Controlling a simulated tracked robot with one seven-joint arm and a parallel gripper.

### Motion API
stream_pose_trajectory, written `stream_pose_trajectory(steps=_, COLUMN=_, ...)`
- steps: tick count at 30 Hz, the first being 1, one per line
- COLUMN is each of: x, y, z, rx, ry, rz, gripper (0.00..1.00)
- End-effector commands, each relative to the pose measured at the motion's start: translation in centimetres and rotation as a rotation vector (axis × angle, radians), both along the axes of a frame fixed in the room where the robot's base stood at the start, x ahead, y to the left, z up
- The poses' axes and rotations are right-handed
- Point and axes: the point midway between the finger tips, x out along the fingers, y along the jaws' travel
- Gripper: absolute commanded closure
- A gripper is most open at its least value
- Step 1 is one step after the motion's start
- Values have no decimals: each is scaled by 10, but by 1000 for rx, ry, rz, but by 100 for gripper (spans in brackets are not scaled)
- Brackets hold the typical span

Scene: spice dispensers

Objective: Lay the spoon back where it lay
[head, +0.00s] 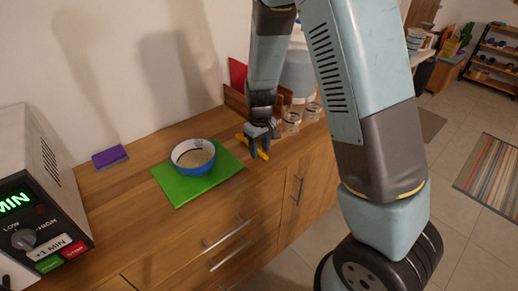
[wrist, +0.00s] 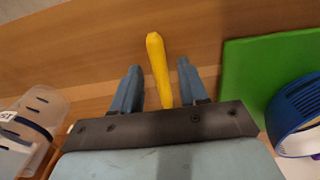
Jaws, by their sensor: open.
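The yellow spoon (wrist: 158,60) shows its handle between my gripper's two fingers in the wrist view, with a gap on each side. In the head view the spoon (head: 264,154) appears at the fingertips, low over or on the wooden counter, right of the green mat. My gripper (head: 257,145) points down there with its jaws open; it also shows in the wrist view (wrist: 160,78). The spoon's far end is hidden behind the gripper. I cannot tell for sure whether it touches the counter.
A blue bowl (head: 193,157) with pale contents stands on the green mat (head: 183,191). Glass jars (head: 291,122) stand right of my gripper. The counter's front edge is near.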

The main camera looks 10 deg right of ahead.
Motion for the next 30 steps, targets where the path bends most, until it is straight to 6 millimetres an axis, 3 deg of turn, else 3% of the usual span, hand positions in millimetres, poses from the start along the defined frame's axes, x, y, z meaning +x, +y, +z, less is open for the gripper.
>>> stream_pose_trajectory(steps=18, x=0, y=1, z=98, rx=2, ry=-5, rz=2, gripper=57)
stream_pose_trajectory(steps=24, x=-1, y=0, z=115, rx=1, ry=-2, rz=1, gripper=57)
stream_pose_trajectory(steps=30, x=-1, y=0, z=120, rx=1, ry=-2, rz=0, gripper=57)
